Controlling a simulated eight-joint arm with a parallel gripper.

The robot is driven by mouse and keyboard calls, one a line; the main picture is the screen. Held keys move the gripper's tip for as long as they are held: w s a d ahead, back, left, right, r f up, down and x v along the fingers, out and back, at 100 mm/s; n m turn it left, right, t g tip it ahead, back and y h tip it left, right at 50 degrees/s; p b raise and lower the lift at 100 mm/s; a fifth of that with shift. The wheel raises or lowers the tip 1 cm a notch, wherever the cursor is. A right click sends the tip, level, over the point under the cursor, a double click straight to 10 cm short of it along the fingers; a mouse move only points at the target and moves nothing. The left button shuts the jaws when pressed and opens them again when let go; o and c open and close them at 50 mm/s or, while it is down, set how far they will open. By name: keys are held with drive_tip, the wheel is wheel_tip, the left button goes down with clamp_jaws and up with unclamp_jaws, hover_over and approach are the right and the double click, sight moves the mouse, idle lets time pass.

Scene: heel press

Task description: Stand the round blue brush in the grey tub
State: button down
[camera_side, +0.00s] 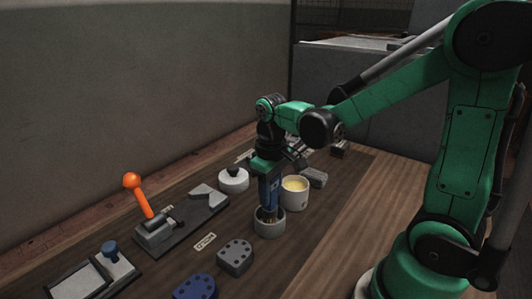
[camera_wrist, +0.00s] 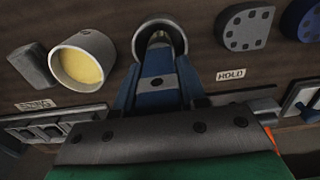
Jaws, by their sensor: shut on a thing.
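The brush's lower end (camera_side: 266,214) is at the tub's mouth, inside the rim. In the wrist view my fingers (camera_wrist: 159,48) reach to the tub's opening. The fingers hide most of the brush, and I cannot tell whether it touches the tub's floor.
A pale pot (camera_side: 295,199) with yellow contents stands close behind the tub. A white round container (camera_side: 233,183) with a black knob is to the left. A grey block with holes (camera_side: 235,257) and a blue one (camera_side: 195,288) lie in front. An orange-knobbed lever (camera_side: 140,195) rises at left.

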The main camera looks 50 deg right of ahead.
drive_tip(key=shift+c, duration=2.4)
unclamp_jaws()
drive_tip(key=shift+f, duration=0.15)
wheel_tip(320, 180, up, 12)
drive_tip(key=shift+r, duration=0.2)
